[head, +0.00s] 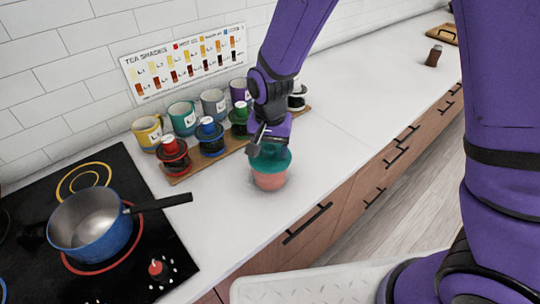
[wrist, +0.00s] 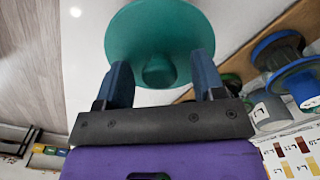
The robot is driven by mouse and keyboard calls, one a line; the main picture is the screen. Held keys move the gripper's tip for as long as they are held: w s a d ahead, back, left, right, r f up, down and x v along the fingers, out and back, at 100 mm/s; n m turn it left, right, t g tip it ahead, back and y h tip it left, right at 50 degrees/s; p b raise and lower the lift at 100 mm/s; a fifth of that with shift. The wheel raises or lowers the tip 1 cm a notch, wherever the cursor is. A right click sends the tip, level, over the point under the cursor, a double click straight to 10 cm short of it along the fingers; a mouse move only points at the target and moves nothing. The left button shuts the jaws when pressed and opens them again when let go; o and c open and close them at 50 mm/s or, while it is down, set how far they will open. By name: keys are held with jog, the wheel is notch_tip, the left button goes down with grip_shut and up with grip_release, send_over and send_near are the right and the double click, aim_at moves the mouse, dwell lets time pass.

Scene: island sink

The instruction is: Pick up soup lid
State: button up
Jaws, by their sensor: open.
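The soup lid (head: 267,158) is a round teal-green lid. It sits on top of a pinkish-red container (head: 270,180) on the white counter, in the middle of the head view. In the wrist view the lid (wrist: 165,30) fills the top centre, and its knob (wrist: 159,71) shows between the fingers. My gripper (wrist: 159,75) is open, with one blue finger on each side of the knob. I cannot tell whether the fingers touch it. In the head view my gripper (head: 262,146) is right over the lid and hides part of its top.
The counter to the right is mostly clear.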

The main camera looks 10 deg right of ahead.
jog(key=shift+c, duration=0.4)
jog(key=c, duration=0.9)
